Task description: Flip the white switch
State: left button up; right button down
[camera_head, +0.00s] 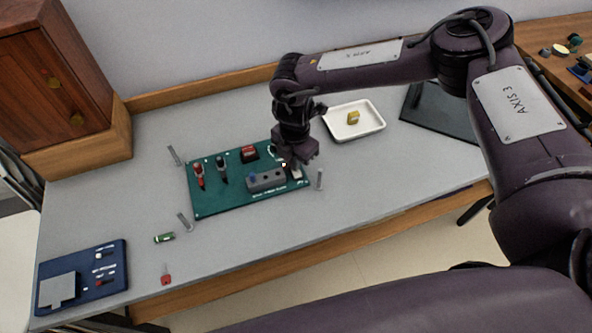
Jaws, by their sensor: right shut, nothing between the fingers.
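A green board (215,207) lies on the grey table and carries several switches and parts. A small white part, likely the white switch (297,173), shows at the board's right end, partly hidden by my right gripper. My right gripper (290,164) points down over that end of the board, shut and empty, close to the white part. I cannot tell whether they touch, nor which way the switch is set. My left gripper is not in view.
The board also holds a red lever (199,175), a dark lever (222,170), a red block (250,153) and a grey box (266,180). Thin grey posts stand around it. A white tray (372,118) with a yellow piece (353,117) lies behind. A blue board (112,270) lies front left.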

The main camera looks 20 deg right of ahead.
jog(key=shift+r+p, duration=0.55)
jog(key=shift+r, duration=0.05)
notch_tip(320, 180, up, 6)
jog(key=p, duration=0.5)
jog(key=shift+f, duration=0.15)
jog(key=shift+f, duration=0.1)
